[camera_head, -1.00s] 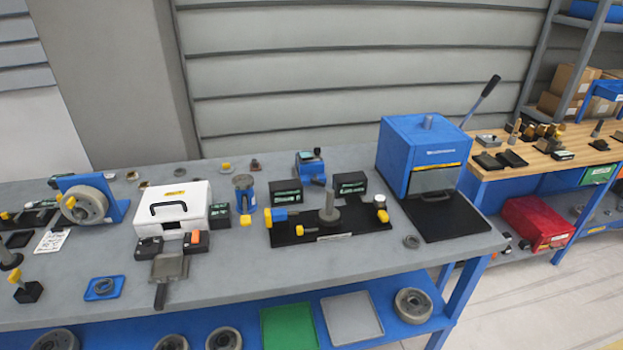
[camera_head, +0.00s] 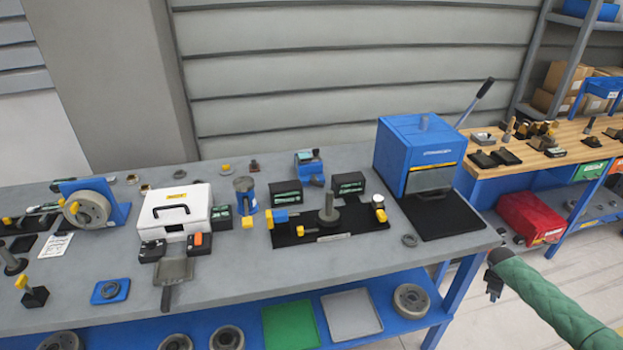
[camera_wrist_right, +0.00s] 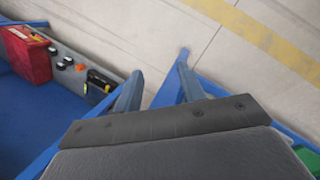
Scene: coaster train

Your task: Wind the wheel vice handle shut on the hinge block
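A grey wheel (camera_head: 87,209) with a yellow knob is on a blue upright bracket (camera_head: 121,210) at the bench's left; it looks like the wheel vice. I cannot tell which thing is the hinge block. A black fixture base (camera_head: 350,227) with a blue block (camera_head: 280,215), a yellow-tipped end and a grey post lies mid-bench. My right gripper (camera_head: 494,284) is off the bench's right front corner, far from both. In the right wrist view its two fingers (camera_wrist_right: 160,78) stand apart with nothing between them. My left gripper is not in view.
A blue press (camera_head: 412,160) with a raised lever stands at the bench's right. A white case (camera_head: 173,212) and a grey dustpan-like tray (camera_head: 174,271) lie left of middle. The bench front (camera_head: 250,278) is mostly clear.

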